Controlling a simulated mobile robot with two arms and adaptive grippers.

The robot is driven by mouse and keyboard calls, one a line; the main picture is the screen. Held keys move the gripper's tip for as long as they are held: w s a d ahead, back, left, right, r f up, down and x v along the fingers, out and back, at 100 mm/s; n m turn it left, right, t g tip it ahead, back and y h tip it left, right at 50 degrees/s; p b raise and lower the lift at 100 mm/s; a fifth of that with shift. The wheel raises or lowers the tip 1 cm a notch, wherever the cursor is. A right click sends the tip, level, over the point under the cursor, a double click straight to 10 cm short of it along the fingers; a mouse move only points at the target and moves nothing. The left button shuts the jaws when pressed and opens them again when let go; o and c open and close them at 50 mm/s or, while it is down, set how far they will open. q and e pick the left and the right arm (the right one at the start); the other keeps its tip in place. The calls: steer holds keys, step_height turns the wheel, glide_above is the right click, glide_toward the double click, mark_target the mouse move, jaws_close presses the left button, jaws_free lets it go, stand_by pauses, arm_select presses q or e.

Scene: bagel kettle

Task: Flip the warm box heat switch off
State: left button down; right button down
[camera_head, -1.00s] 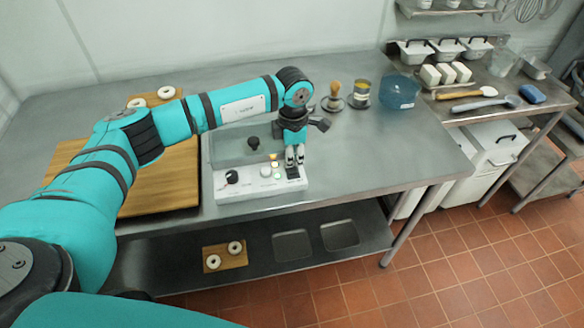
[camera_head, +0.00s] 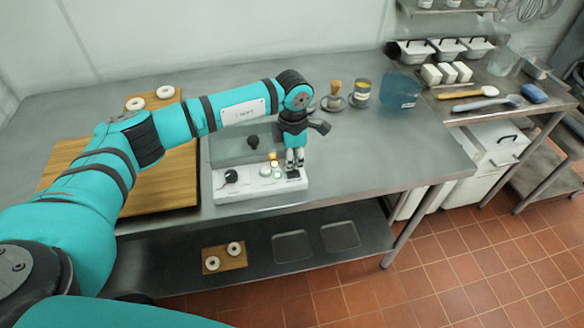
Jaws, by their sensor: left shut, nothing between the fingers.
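The warm box (camera_head: 240,189) is a white unit with a clear, greyish lid (camera_head: 228,152) and a black lid knob. It stands on the steel table, right of the wooden board. Its front panel carries a black dial (camera_head: 231,176), pale round buttons, a lit green light (camera_head: 277,176), an orange light (camera_head: 273,156) and a dark switch (camera_head: 293,175) at the right end. My left gripper (camera_head: 295,167) points down with its fingers shut and empty, right at the dark switch. I cannot tell whether the fingertips touch it or which way it is set. My right gripper is not in view.
A wooden board (camera_head: 160,190) lies left of the box, with a smaller board and two bagels behind. The table between box and bowl is clear.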

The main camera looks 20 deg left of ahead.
arm_select(q)
steer(key=shift+f+b, duration=0.7)
steer(key=shift+f, duration=0.2)
steer(key=shift+r, duration=0.1)
steer(key=shift+r+p, duration=1.8)
steer(key=shift+r, duration=1.7)
steer(key=shift+f, duration=0.1)
